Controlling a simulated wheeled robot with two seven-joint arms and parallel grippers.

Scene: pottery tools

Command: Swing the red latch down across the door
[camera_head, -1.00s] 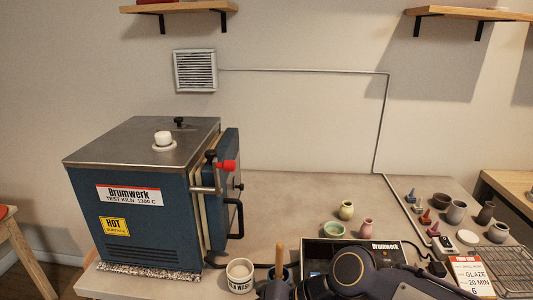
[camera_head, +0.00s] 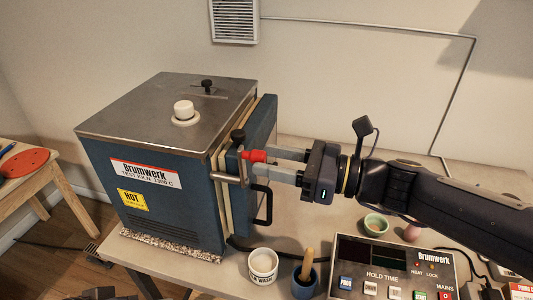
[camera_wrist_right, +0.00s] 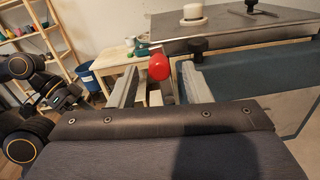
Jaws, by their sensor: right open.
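The red latch (camera_head: 254,156) has a red grip on a metal fitting at the front edge of the blue kiln (camera_head: 165,200). The grip sticks out sideways beside the door (camera_head: 262,135). My right gripper (camera_head: 270,163) is open and points left at the latch. Its fingertips are at the red grip. In the right wrist view the red grip (camera_wrist_right: 159,67) shows between the two open fingers (camera_wrist_right: 158,82), toward their tips. I cannot tell whether either finger touches it. The fingers of my left gripper do not show.
A black door handle (camera_head: 264,205) is just below the latch. A black knob (camera_head: 238,136) sits above it. A white cup (camera_head: 263,266), a brush pot (camera_head: 304,282) and a control box (camera_head: 395,270) stand on the table in front. A green bowl (camera_head: 376,224) is under my right arm.

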